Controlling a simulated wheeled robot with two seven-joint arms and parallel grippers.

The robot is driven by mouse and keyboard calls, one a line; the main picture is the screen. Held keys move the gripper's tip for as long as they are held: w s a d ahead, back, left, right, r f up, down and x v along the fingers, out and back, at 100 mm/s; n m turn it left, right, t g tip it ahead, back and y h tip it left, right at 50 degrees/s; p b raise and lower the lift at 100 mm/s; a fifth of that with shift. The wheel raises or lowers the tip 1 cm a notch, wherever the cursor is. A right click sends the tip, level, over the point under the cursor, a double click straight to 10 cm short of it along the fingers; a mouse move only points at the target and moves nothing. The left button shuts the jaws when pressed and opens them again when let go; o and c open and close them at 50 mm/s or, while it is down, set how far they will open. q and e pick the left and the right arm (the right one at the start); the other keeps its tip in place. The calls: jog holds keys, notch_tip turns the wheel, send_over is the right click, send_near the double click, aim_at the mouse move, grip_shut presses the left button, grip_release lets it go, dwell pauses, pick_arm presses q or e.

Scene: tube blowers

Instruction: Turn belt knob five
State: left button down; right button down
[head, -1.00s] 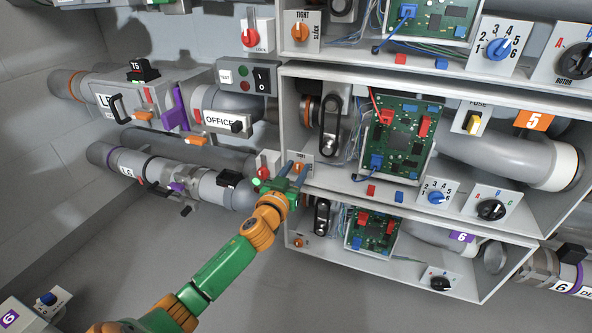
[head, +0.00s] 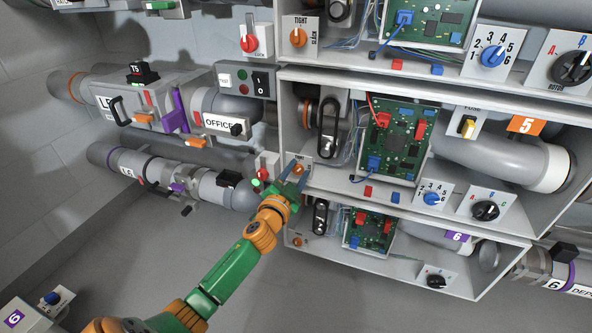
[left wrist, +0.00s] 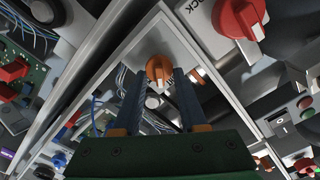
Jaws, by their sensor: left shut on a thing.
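The belt knob of unit five is a small orange knob (head: 298,169) on a white plate at the left end of the middle cabinet. The plate bears a small label too blurred to read fully. My left gripper (head: 293,175) has its blue fingers at this knob and is shut on it. In the left wrist view the orange knob (left wrist: 158,70) sits between the two dark blue fingers (left wrist: 158,88). Its white pointer mark shows toward the gripper. In the head view the fingers partly cover the plate. My right gripper is not in view.
An orange 5 tag (head: 528,124) marks the middle cabinet. A red lock knob (head: 262,172) sits close left of the gripper. The cabinet above has a similar orange knob (head: 298,37). The cabinet edges and grey pipes surround the gripper. The floor below is clear.

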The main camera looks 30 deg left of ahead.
pick_arm(q)
jog(key=m, duration=0.4)
jog(key=shift+d+f, duration=0.15)
jog(key=m, duration=0.5)
jog(key=shift+f+p, duration=0.25)
jog(key=shift+p, duration=0.05)
jog(key=shift+d+m, duration=0.1)
jog(key=shift+m, duration=0.4)
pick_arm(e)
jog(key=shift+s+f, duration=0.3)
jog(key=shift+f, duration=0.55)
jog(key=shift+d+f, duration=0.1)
pick_arm(q)
jog(key=c, duration=0.8)
grip_release()
jog(key=shift+o, duration=0.2)
